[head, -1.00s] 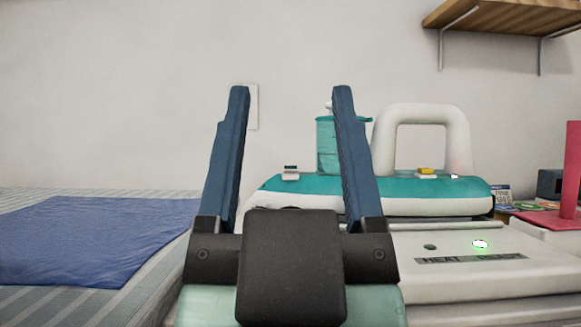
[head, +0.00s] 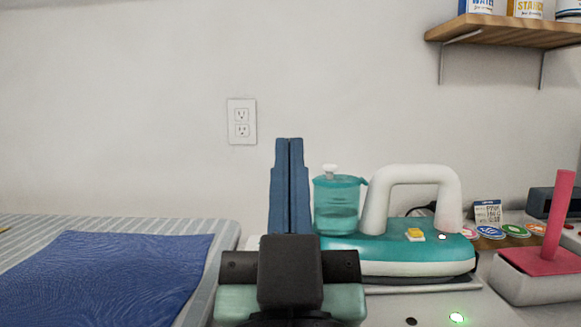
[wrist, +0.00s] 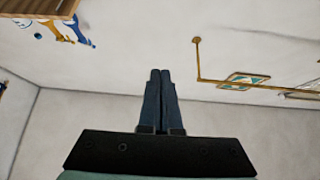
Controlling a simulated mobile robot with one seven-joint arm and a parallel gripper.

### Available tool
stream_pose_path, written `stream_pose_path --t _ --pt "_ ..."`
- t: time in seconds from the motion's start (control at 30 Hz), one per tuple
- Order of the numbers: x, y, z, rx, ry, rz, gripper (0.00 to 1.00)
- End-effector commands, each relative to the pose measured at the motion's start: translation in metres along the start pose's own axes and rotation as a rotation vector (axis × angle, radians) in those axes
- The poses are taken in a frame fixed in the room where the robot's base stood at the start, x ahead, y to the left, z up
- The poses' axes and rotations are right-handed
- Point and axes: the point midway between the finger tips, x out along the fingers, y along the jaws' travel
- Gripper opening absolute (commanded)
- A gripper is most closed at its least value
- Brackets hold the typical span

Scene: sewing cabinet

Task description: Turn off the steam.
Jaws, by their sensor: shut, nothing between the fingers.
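A teal and white iron (head: 365,247) with a white arched handle (head: 377,205) rests on its base (head: 395,288), right of my gripper in the head view. A yellow control (head: 414,233) and a small white spot (head: 442,237) are on its top. A teal translucent water tank (head: 337,208) with a white knob stands at its left end. My gripper (head: 289,140) is shut and empty, pointing up in front of the iron's left end, which it hides. In the wrist view my gripper (wrist: 160,72) is shut against bare wall; the iron is not in that view.
A blue cloth (head: 110,265) lies on a striped board at left. A pink post on a pink-topped block (head: 540,280) stands at right. A green light (head: 456,317) glows on the base. A wooden shelf (head: 505,30) with cans hangs at upper right. A wall outlet (head: 241,121) is behind.

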Motion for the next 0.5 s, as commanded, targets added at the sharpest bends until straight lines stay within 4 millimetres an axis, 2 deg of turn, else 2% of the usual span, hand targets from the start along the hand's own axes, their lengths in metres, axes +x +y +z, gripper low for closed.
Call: stream_pose_path --t 0.03,0.5 --pt "0.011 0.0 -0.006 -0.001 -0.024 0.0 0.0" --pt "0.05 0.003 0.009 -0.01 -0.226 -0.003 0.0"
